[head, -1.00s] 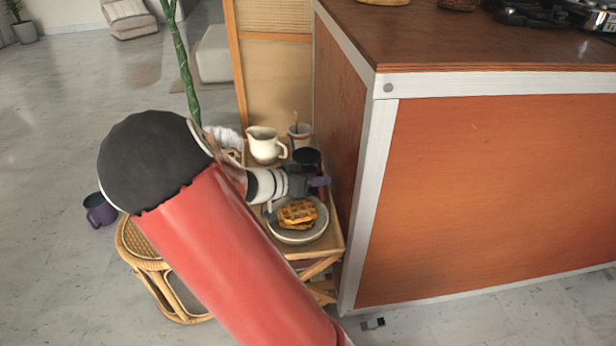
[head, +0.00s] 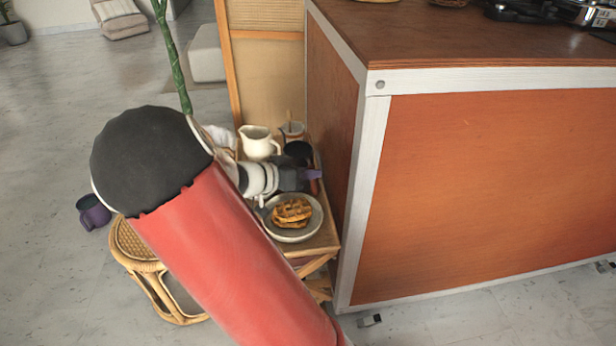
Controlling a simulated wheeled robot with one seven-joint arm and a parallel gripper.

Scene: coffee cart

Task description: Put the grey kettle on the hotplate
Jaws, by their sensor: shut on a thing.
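My gripper (head: 305,179) is low over the small wooden side table, left of the cart. It is shut at a dark vessel (head: 299,150), which is partly hidden behind the jaws. I cannot tell whether this vessel is the grey kettle; no other grey kettle is clear in view. A black burner-like item (head: 520,11) and a silver appliance (head: 588,11) stand on the cart top, cut off by the upper edge. I cannot tell which is the hotplate.
The side table (head: 322,238) also holds a cream jug (head: 259,142), a patterned cup (head: 292,130) and a plate (head: 313,225) of waffles (head: 292,212). The orange cart (head: 470,190) stands close right. A rattan stool (head: 130,245) and purple mug (head: 93,212) are at left.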

